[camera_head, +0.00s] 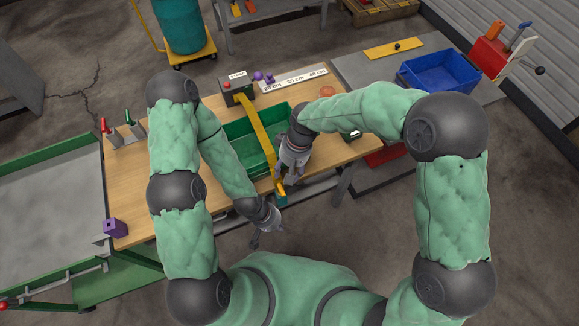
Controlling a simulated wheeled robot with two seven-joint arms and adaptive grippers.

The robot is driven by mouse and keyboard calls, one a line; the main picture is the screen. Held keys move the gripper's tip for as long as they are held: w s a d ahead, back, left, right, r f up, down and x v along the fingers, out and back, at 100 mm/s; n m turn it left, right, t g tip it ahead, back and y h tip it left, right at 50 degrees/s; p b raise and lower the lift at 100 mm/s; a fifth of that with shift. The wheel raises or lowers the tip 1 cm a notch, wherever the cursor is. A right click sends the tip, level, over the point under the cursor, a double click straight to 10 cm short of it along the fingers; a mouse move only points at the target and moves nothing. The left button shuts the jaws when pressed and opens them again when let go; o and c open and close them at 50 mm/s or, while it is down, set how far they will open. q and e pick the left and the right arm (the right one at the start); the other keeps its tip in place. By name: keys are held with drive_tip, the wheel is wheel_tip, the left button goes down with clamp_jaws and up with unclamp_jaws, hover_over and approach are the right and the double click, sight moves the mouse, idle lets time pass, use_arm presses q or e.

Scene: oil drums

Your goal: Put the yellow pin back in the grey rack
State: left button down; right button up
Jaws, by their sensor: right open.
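The grey rack (116,140) stands at the left of the wooden table, with a red-handled pin (104,126) and a green-handled pin (128,118) upright in it. I cannot clearly pick out the yellow pin. A small yellow piece (281,188) shows by my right gripper (284,179); it may be the pin or the end of the yellow bar. My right gripper is open, pointing down at the table's front edge. My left gripper (267,237) is lower, in front of the table edge, its fingers spread and empty.
A long yellow bar (256,122) crosses the green bin (241,151). A purple block (115,228) sits at the table's front left corner. A blue bin (440,72) stands on a grey surface at right. The table's left middle is clear.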

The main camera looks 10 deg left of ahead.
drive_tip(key=b+x, duration=0.1)
drive_tip(key=x, duration=0.4)
drive_tip(key=b+x, duration=0.2)
drive_tip(key=x, duration=0.3)
drive_tip(key=shift+a, duration=0.25)
clamp_jaws()
